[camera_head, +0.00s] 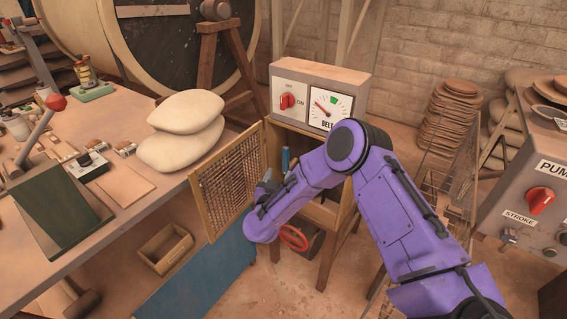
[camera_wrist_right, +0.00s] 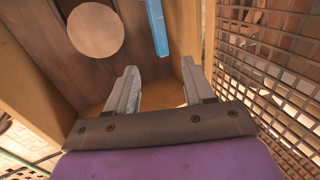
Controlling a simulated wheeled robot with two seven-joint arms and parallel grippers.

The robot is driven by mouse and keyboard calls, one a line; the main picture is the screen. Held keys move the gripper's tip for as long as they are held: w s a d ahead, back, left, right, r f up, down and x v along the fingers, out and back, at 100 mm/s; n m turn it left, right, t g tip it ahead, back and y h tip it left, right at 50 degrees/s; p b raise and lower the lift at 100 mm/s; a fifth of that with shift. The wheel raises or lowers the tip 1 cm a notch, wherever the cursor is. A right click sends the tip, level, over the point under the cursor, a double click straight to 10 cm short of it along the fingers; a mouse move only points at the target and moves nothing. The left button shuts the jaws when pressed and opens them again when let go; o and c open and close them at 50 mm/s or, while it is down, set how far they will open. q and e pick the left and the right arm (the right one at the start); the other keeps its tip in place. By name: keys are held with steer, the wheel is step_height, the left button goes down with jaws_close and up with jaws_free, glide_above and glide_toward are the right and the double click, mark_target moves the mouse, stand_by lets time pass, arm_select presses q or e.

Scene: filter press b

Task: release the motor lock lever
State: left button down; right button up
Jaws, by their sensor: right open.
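A blue upright handle (camera_head: 286,158), which looks like the motor lock lever, stands inside the open cabinet (camera_head: 323,212) under the belt panel. In the right wrist view, the blue bar (camera_wrist_right: 157,28) shows at the top, beyond the fingertips. My right gripper (camera_wrist_right: 159,66) is open and empty, with its two grey fingers spread and pointing into the cabinet. The bar is apart from the fingers; its lower part and mounting are unclear. In the head view, my purple right arm covers much of the cabinet opening. My left gripper is not in view.
The mesh door (camera_head: 228,182) stands open on the cabinet's left and shows close by at the right of the wrist view. A red handwheel (camera_head: 294,237) sits below. The belt panel (camera_head: 320,90) is above. The workbench (camera_head: 125,195) bears sacks (camera_head: 180,128) and a red-knobbed lever (camera_head: 57,103).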

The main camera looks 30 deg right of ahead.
mark_target(285, 156)
steer(key=x, duration=1)
steer(key=shift+f, duration=0.1)
steer(key=shift+c, duration=0.3)
jaws_close()
